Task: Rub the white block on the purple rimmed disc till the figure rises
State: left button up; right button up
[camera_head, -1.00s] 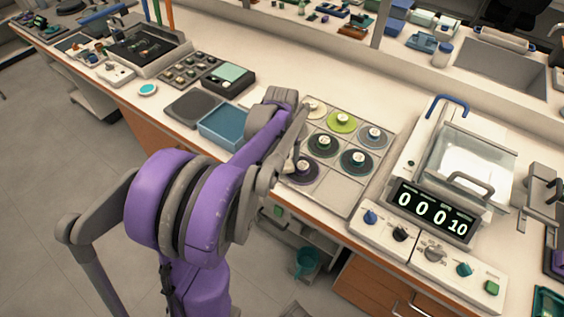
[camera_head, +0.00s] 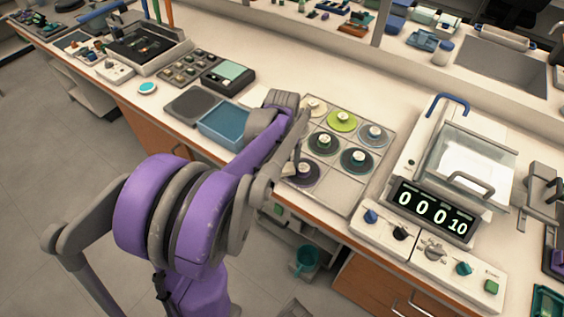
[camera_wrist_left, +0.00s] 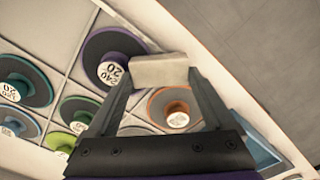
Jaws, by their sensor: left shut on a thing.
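My left gripper (camera_wrist_left: 160,76) is shut on the white block (camera_wrist_left: 160,70), a pale bar across its fingertips. The purple rimmed disc (camera_wrist_left: 97,50) lies in its tray square, with a white numbered label on its hub. The block overlaps the disc's right edge in the left wrist view; I cannot tell whether they touch. In the head view the purple disc (camera_head: 306,175) is at the tray's near left, partly hidden by my left gripper (camera_head: 297,157). The block is not clear there. The counter (camera_head: 432,213) shows 00010. My right gripper is not in view.
The grey tray (camera_head: 340,197) holds several other discs, among them a lime one (camera_head: 342,120) and an orange rimmed one (camera_wrist_left: 172,104). A blue tray (camera_head: 222,128) lies left of it. The counter's device, with knobs and a glass chamber (camera_head: 470,160), stands right.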

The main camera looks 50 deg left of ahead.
pick_arm(q)
jog(key=shift+w+a+f, duration=0.2)
jog(key=shift+a, duration=0.15)
jog(key=shift+w+a, duration=0.3)
jog(key=shift+a, duration=0.15)
jog(key=shift+s+d, duration=0.45)
jog(key=shift+d, duration=0.2)
jog(key=shift+s+d, duration=0.4)
jog(key=shift+d, duration=0.15)
jog(key=shift+w+f, duration=0.1)
jog(key=shift+a, duration=0.15)
